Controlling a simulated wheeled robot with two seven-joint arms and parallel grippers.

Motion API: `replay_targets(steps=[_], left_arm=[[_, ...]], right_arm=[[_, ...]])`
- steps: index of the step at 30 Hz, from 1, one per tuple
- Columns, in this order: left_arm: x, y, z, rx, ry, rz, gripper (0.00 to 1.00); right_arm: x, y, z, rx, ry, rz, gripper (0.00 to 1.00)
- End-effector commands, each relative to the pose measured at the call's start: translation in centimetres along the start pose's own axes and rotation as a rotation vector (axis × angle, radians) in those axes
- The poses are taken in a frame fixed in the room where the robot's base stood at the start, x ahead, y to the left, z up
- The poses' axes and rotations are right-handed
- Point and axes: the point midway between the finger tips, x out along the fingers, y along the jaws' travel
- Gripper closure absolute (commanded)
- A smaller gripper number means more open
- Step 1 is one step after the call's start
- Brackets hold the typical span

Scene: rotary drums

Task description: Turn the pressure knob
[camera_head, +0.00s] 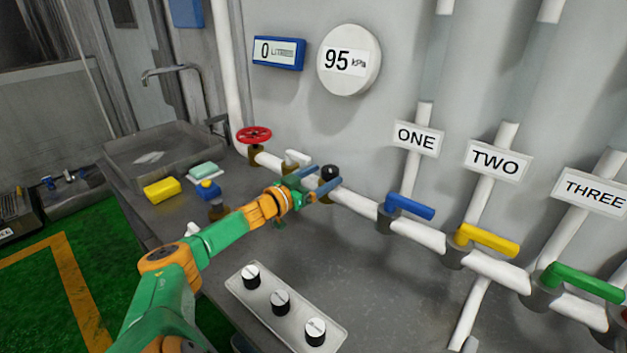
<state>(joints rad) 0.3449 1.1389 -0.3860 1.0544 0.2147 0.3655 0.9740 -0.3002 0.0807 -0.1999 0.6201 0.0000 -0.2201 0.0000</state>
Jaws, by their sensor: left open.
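A small black knob (329,171) stands on the white pipe in the middle of the view. My left gripper (326,176) is open, its blue fingers reaching to either side of this knob. I cannot tell whether the fingers touch it. A round white gauge (367,60) on the wall reads 95 kPa. A panel (268,311) in front holds three black-and-white knobs, the nearest of them a knob (315,331) at its lower right. Their labels are too small to read. My right gripper is not in view.
A red valve wheel (254,135) is left of my gripper. Blue (411,207), yellow (488,240) and green (585,283) lever handles line the pipe to the right. A sink (120,158), yellow sponge (162,189) and blue-capped item (207,190) are at the left.

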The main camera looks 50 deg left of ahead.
Motion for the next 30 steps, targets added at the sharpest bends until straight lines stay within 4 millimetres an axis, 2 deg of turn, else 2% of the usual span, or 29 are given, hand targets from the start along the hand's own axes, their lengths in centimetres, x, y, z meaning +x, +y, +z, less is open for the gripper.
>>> replay_targets(steps=[6,12,28,30], left_arm=[[-2.3,0.1,0.0,0.000,-0.005,0.003,0.11],[-3.5,0.1,-0.1,0.001,-0.001,0.003,0.11],[-3.8,0.1,-0.1,0.003,0.000,0.002,0.11],[-3.8,0.1,-0.8,0.003,0.000,0.002,0.11]], right_arm=[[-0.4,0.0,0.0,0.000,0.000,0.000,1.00],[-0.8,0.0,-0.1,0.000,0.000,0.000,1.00],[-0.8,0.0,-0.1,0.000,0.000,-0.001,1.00],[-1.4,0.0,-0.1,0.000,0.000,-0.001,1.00]])
